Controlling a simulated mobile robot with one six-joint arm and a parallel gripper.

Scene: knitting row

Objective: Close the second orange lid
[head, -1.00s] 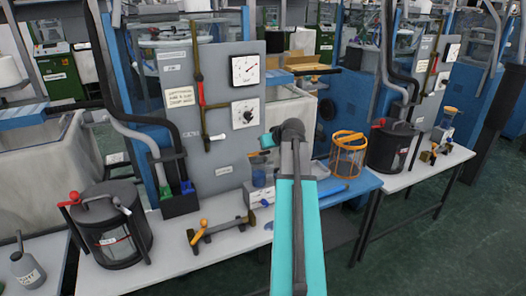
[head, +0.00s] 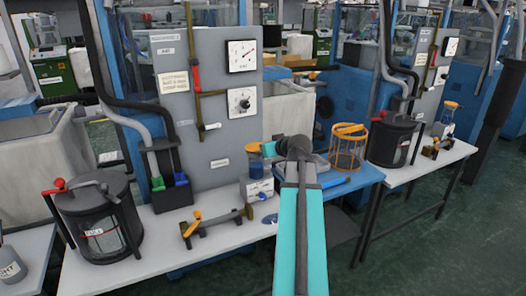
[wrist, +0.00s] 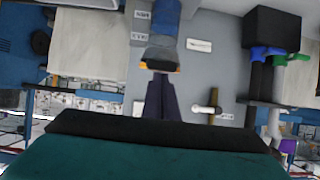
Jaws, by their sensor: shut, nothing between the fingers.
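A clear jar with blue contents (head: 256,169) stands on a small white scale-like base beside the grey panel. Its orange lid (head: 253,147) is at the jar's top; I cannot tell whether it lies fully flat. My gripper (head: 269,149) is shut and empty, just right of the lid in the head view. In the wrist view, which looks upside down, the fingers (wrist: 160,88) reach the lid's orange edge (wrist: 161,68), touching or nearly so. My wrist partly hides that area in the head view. Another jar with an orange lid (head: 452,104) stands on the far right table.
An orange wire basket (head: 348,148) stands right of my arm. A grey tray (head: 316,165) lies behind the arm. A brass-and-orange clamp-like tool (head: 217,221) and a black pot (head: 99,220) stand on the left table. The gauge panel (head: 212,100) rises behind.

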